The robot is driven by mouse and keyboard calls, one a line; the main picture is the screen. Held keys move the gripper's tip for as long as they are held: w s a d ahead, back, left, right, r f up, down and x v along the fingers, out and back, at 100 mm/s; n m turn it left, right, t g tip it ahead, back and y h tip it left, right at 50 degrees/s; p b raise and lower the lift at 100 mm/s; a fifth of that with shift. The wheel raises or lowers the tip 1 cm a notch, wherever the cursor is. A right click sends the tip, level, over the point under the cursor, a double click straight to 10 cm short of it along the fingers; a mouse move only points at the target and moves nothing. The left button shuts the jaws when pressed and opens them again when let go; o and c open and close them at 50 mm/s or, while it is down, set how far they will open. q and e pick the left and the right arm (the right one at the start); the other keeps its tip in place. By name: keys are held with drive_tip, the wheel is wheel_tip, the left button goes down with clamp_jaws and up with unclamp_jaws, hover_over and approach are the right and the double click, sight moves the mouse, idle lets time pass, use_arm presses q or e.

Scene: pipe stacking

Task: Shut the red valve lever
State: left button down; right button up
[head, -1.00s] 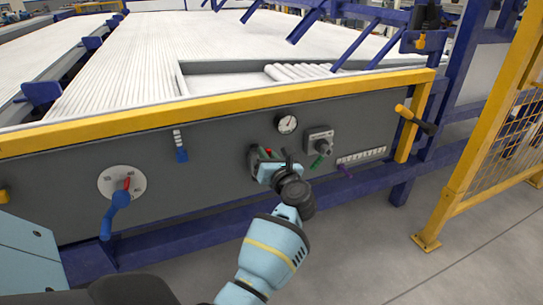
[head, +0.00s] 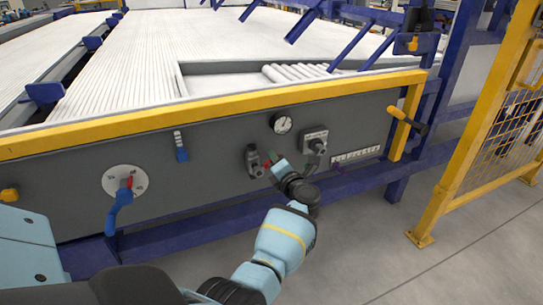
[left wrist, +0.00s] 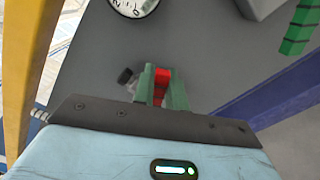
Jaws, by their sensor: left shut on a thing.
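The red valve lever (head: 266,163) shows as a small red piece beside its dark valve body (head: 252,158) on the grey panel in the head view. My left gripper (head: 273,166) is at the lever, to the right of the valve body. In the left wrist view the red lever (left wrist: 160,84) sits between the two green fingers of my left gripper (left wrist: 161,88), which are shut on it. Most of the lever is hidden by the fingers. My right gripper is not in view.
A gauge (head: 282,123) is above the lever. A grey box with a knob (head: 315,141) is to its right. A yellow fence (head: 480,140) stands at far right.

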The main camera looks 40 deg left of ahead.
use_arm(q)
drive_tip(key=shift+w+d+f+m, duration=0.15)
drive_tip(key=shift+f+m, duration=0.35)
drive_tip(key=shift+m, duration=0.5)
drive_tip(key=shift+w+a+f+m, duration=0.1)
drive_tip(key=shift+f+m, duration=0.4)
drive_tip(key=shift+m, duration=0.5)
drive_tip(key=shift+w+d+f+m, duration=0.15)
drive_tip(key=shift+f+m, duration=0.35)
drive_tip(key=shift+m, duration=0.5)
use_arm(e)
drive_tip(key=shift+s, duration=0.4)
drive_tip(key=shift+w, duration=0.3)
use_arm(q)
drive_tip(key=c, duration=1.4)
unclamp_jaws()
drive_tip(key=shift+f, duration=0.1)
drive_tip(key=shift+c, duration=0.2)
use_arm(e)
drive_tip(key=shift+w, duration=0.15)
